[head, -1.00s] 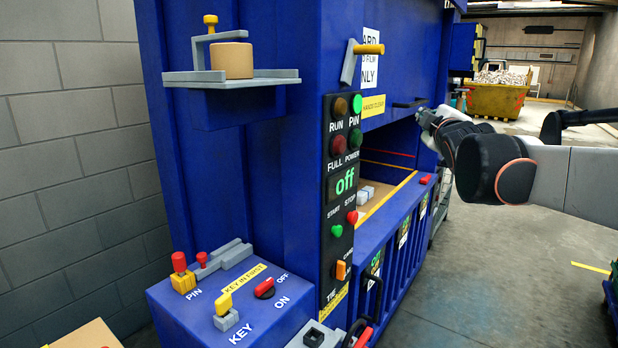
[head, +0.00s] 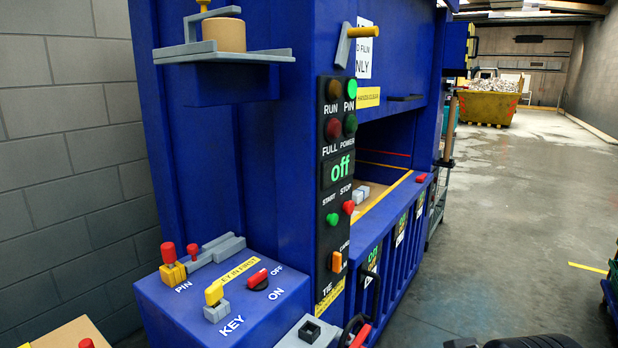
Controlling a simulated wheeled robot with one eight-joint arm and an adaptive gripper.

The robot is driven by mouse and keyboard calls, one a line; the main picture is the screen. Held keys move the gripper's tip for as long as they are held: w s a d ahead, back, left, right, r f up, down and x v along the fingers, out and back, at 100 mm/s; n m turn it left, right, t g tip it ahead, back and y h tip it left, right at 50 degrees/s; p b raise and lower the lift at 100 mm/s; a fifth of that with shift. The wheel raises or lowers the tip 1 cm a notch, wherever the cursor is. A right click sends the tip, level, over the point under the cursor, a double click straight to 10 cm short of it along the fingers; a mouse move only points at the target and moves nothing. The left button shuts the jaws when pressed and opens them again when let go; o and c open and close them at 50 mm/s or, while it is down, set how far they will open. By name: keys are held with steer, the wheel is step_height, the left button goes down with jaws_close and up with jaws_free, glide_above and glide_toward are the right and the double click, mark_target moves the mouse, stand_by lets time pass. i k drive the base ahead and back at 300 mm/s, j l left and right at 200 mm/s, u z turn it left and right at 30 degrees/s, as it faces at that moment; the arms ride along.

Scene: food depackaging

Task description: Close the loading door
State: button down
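The loading door is the blue upper front panel (head: 395,75) of the baler, with a black bar handle (head: 405,97) near its lower edge. It stands raised, and the dark loading opening (head: 385,140) below it is uncovered. A few pale blocks (head: 362,194) lie inside on a tan surface. My gripper is not in view. Only black parts, likely of my arm, show at the bottom edge, well away from the door handle.
The control panel (head: 337,175) reads "off", with a green PIN lamp lit. A yellow-handled lever (head: 343,44) sticks out above it. A blue key box (head: 250,300) juts out at lower left. The floor (head: 500,220) at right is open. A yellow skip (head: 490,100) stands far back.

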mark_target(393, 68)
steer(key=i+l, duration=0.75)
